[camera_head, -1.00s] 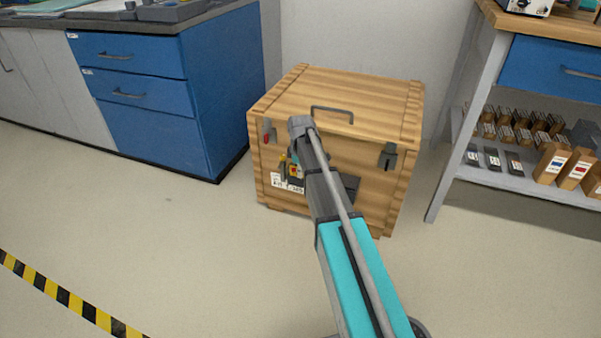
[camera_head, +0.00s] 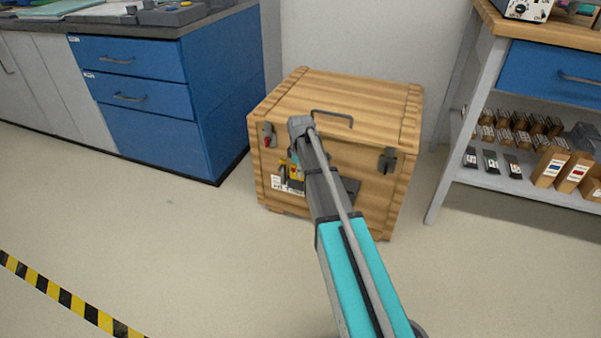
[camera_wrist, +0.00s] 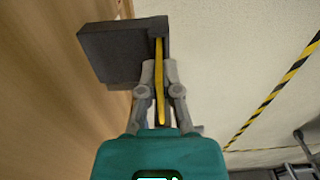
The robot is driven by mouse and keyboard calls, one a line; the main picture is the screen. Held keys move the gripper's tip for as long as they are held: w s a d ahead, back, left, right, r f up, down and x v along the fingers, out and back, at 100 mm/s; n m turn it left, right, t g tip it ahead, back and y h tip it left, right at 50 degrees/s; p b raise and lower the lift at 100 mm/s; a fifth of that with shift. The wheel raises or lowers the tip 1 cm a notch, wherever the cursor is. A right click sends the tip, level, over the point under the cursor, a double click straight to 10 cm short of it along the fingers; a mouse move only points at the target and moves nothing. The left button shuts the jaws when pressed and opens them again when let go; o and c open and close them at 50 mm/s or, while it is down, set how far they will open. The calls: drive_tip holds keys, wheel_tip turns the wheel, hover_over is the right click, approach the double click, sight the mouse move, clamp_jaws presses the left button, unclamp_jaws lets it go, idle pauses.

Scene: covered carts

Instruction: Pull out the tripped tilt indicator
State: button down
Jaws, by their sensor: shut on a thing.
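The tilt indicator, a thin yellow piece seen edge-on (camera_wrist: 160,108), is between the fingers of my gripper (camera_wrist: 158,70) in the wrist view. My gripper is shut on it. Its far end is at a dark grey block-like holder (camera_wrist: 112,52) on the side of the wooden crate (camera_wrist: 50,90). I cannot tell how deep it sits there. In the head view the crate (camera_head: 385,105) stands on the floor. My arm hides much of its front, and only a little yellow shows left of my arm. The indicator's face and any tripped mark are not readable.
The crate has a dark lid handle (camera_head: 332,113), a left latch with red (camera_head: 267,136) and a right latch (camera_head: 387,160). A blue drawer cabinet (camera_head: 225,90) stands left, and a shelf with small boxes (camera_head: 480,178) right. The floor in front is clear.

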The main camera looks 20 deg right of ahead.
drive_tip(key=shift+r+p, duration=2.25)
drive_tip(key=shift+r, duration=0.1)
